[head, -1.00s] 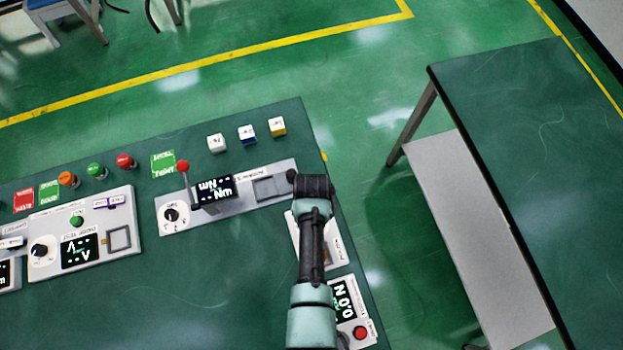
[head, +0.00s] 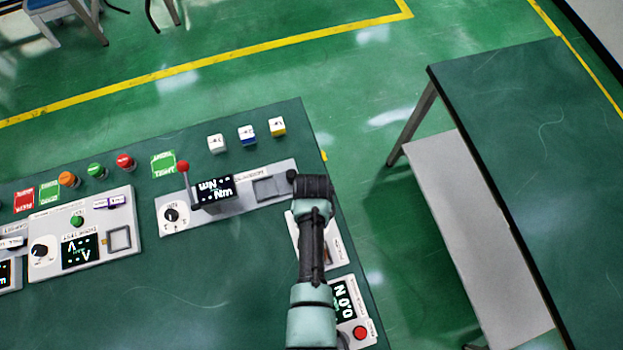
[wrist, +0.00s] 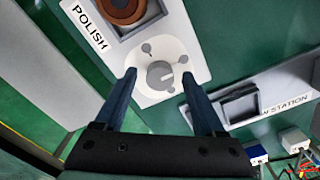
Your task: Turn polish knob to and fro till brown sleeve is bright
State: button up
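The POLISH panel (wrist: 185,30) is a pale plate in the wrist view. Its round grey polish knob (wrist: 160,75) has a light pointer line and sits on a white dial with small marks. The brown sleeve (wrist: 122,10) sits in a dark square recess at the top, partly cut off by the frame; it looks dull reddish brown. My gripper (wrist: 159,76) is open, its two blue fingers on either side of the knob with gaps showing. I cannot tell how far above the panel the tips are. In the head view my arm hides the gripper, knob and sleeve.
A station panel (wrist: 270,95) with a square recess lies right of the fingers; it shows in the head view (head: 232,200) with a red-tipped lever (head: 183,167). A force display panel (head: 345,300) with a red button lies nearby. Small cubes (head: 247,135) stand behind.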

jog(key=shift+r, duration=0.1)
notch_tip(320, 180, up, 13)
dwell(0.7)
